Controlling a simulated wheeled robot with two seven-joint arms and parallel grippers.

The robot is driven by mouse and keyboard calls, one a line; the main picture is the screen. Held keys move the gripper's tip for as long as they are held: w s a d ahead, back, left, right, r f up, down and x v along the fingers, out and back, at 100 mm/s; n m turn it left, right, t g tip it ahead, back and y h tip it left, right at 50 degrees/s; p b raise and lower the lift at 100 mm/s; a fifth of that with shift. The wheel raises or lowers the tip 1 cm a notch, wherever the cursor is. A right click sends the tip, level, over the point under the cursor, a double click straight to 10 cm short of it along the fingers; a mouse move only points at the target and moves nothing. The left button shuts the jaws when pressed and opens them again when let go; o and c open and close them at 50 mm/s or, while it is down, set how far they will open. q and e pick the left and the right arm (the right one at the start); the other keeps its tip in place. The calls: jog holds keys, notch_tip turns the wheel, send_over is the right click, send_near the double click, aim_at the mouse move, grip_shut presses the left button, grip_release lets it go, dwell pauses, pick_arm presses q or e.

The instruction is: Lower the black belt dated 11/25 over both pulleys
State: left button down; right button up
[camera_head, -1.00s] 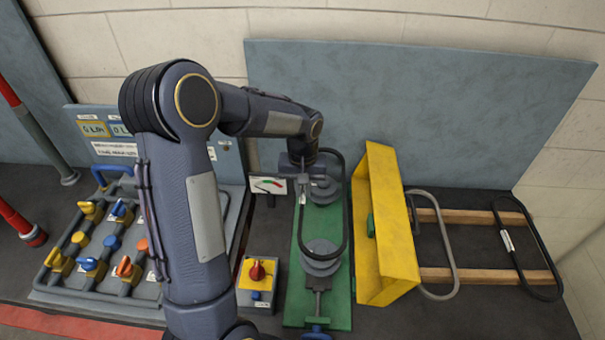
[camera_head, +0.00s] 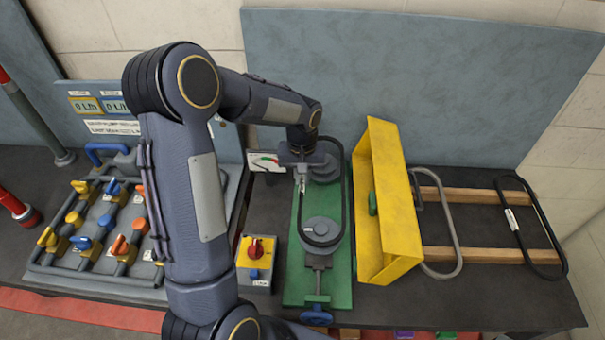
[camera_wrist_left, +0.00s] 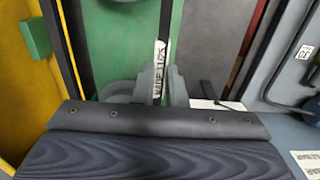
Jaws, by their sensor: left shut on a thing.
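My left gripper (camera_head: 301,172) is shut on the black belt (camera_head: 346,195) at its left side, by the white tag. It also shows in the left wrist view (camera_wrist_left: 164,84), where the tag (camera_wrist_left: 160,68) between the fingers reads partly as 11/25. The belt is a long loop, seen around the far grey pulley (camera_head: 326,174) and the near grey pulley (camera_head: 321,230) on the green base (camera_head: 299,285). I cannot tell whether it touches them or hangs just above. The gripper and arm hide part of the far pulley. My right gripper is not in view.
A yellow guard (camera_head: 388,205) stands close on the right. Beyond it, a grey belt (camera_head: 447,225) and another tagged black belt (camera_head: 537,225) lie across wooden rails (camera_head: 480,255).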

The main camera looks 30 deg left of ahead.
pick_arm(q)
jog(key=shift+f+b, duration=1.8)
jog(key=shift+f, duration=0.7)
jog(key=c, duration=1.4)
grip_release()
notch_tip(320, 180, up, 8)
jog(key=shift+f+b, duration=0.1)
jog(key=shift+b, duration=0.25)
jog(key=shift+s, duration=0.1)
